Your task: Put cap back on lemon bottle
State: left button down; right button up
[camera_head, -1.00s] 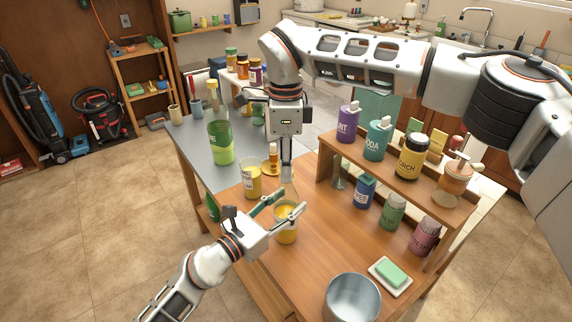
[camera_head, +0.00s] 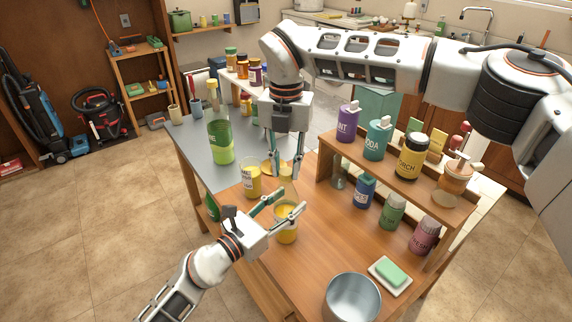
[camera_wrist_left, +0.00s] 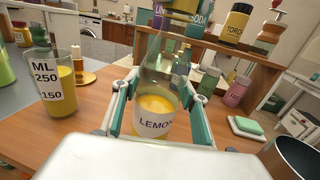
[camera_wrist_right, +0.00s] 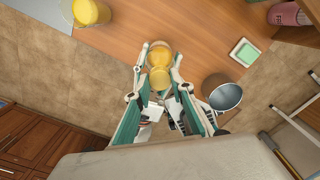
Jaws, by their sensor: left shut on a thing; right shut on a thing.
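The lemon bottle (camera_head: 286,236) is clear, with yellow liquid and a LEMON label (camera_wrist_left: 155,125) in the left wrist view. It stands upright on the wooden table. My left gripper (camera_head: 281,206) is shut around its body. My right gripper (camera_head: 285,172) points down from above, shut on the yellow cap (camera_wrist_right: 160,79), over the bottle's neck. In the right wrist view the cap sits between the fingertips, with the bottle (camera_wrist_right: 158,54) just beyond it. Whether the cap touches the bottle's mouth cannot be told. The top of the neck is partly hidden by the right fingers.
A measuring beaker (camera_head: 251,181) of yellow liquid stands close left of the bottle, with a tall green bottle (camera_head: 220,140) behind. A shelf (camera_head: 350,160) with several jars is at right. A metal pot (camera_head: 352,300) and a soap dish (camera_head: 390,277) stand at front right.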

jog(key=m, duration=2.5)
jog(key=o, duration=0.7)
jog(key=shift+c, duration=0.2)
jog(key=shift+r, duration=2.2)
